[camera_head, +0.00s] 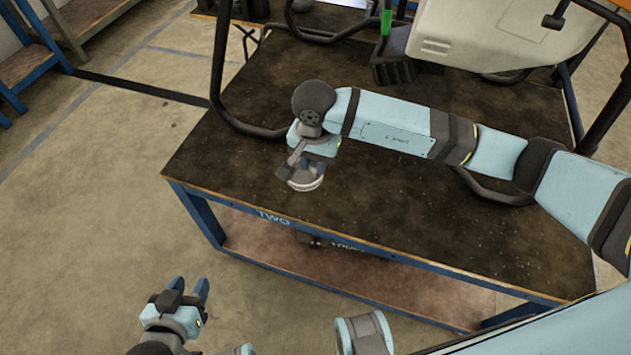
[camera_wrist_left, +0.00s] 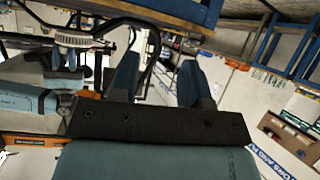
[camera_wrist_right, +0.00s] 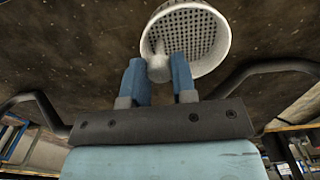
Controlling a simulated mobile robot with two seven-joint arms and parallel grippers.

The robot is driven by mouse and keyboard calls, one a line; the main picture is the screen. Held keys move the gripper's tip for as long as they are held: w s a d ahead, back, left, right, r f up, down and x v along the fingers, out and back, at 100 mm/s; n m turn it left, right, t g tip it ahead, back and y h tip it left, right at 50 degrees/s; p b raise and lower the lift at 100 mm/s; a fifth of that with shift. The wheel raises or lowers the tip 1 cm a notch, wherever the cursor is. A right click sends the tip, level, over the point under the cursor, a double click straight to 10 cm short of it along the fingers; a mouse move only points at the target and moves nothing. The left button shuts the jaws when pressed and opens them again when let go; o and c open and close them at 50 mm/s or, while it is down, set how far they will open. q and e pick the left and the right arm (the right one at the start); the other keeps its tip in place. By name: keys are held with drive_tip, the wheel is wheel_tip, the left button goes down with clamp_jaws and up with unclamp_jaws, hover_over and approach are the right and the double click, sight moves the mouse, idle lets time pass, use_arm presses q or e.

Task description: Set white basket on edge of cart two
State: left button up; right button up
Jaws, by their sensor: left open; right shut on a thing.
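The white basket (camera_wrist_right: 216,62) is a small round cup with a perforated bottom, seen large in the right wrist view. My right gripper (camera_wrist_right: 160,70) is shut on a rounded white part at its side. In the head view the basket (camera_head: 306,184) is under my right gripper (camera_head: 300,165), at the front edge of cart two (camera_head: 420,255), near the "TWO" label. I cannot tell whether it touches the top. My left gripper (camera_head: 190,296) is open and empty, off the cart at the lower left. The basket also shows in the left wrist view (camera_wrist_left: 75,38).
A large white tank (camera_head: 490,35) and black frame tubes (camera_head: 218,60) stand at the back of the cart. My right arm reaches across the cart top. The front part of the dark top is bare. Blue shelving (camera_head: 35,65) stands at the far left.

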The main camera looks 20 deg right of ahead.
sight(315, 178)
wheel_tip(315, 178, down, 7)
drive_tip(key=shift+f+b, duration=0.1)
drive_tip(key=shift+b, duration=0.35)
drive_tip(key=shift+f, duration=0.15)
drive_tip(key=o, duration=0.9)
use_arm(q)
drive_tip(key=shift+d, duration=0.15)
